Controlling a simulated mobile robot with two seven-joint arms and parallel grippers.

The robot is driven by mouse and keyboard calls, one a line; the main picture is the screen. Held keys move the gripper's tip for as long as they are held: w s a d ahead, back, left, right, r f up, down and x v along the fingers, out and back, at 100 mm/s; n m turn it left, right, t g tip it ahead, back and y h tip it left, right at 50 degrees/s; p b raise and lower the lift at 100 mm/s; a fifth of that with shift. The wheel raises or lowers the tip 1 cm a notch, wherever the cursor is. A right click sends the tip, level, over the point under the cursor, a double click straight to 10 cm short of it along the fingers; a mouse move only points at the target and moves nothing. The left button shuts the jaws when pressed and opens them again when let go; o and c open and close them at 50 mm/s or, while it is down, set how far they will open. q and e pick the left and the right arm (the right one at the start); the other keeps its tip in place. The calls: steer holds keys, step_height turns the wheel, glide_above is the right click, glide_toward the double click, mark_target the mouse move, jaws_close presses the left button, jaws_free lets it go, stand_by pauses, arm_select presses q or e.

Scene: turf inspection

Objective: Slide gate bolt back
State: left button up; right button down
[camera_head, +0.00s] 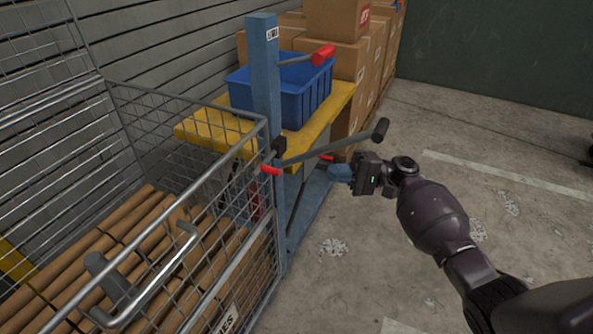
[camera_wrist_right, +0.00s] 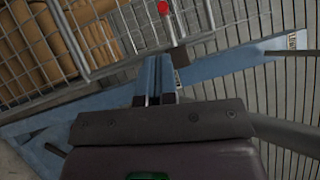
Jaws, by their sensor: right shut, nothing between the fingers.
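The mesh cage (camera_head: 212,103) stands at the left with its corner against a blue post (camera_head: 265,75). A small red-tipped piece (camera_head: 271,170) sits at that corner; I cannot tell for sure that it is the bolt. A red knob also shows at the mesh edge in the right wrist view (camera_wrist_right: 162,7). My right gripper (camera_head: 340,173) is to the right of the post, pointing left, its blue fingers shut and empty. In the right wrist view the fingers (camera_wrist_right: 153,80) are close together, apart from the knob. My left gripper is out of view.
A grey lever with a black grip (camera_head: 380,129) reaches out above my right gripper. A red-handled lever (camera_head: 322,55) is higher on the post. A blue crate (camera_head: 290,100) sits on a yellow shelf (camera_head: 325,112), with cardboard boxes (camera_head: 335,60) behind. Floor at right is clear.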

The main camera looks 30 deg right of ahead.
steer(key=shift+w+d+r, duration=0.1)
steer(key=shift+w+r, duration=0.05)
steer(key=shift+r, duration=0.05)
stand_by(0.3)
steer(key=b, duration=0.1)
glide_toward(278, 170)
steer(key=w+a, duration=0.3)
steer(key=a, duration=0.2)
steer(key=shift+w+a, duration=0.2)
steer(key=shift+a, duration=0.15)
steer(key=shift+s+a, duration=0.1)
steer(key=s+a+p, duration=0.1)
steer(key=a, duration=0.1)
steer(key=s+a, duration=0.1)
steer(key=s, duration=0.1)
steer(key=shift+a+p, duration=0.4)
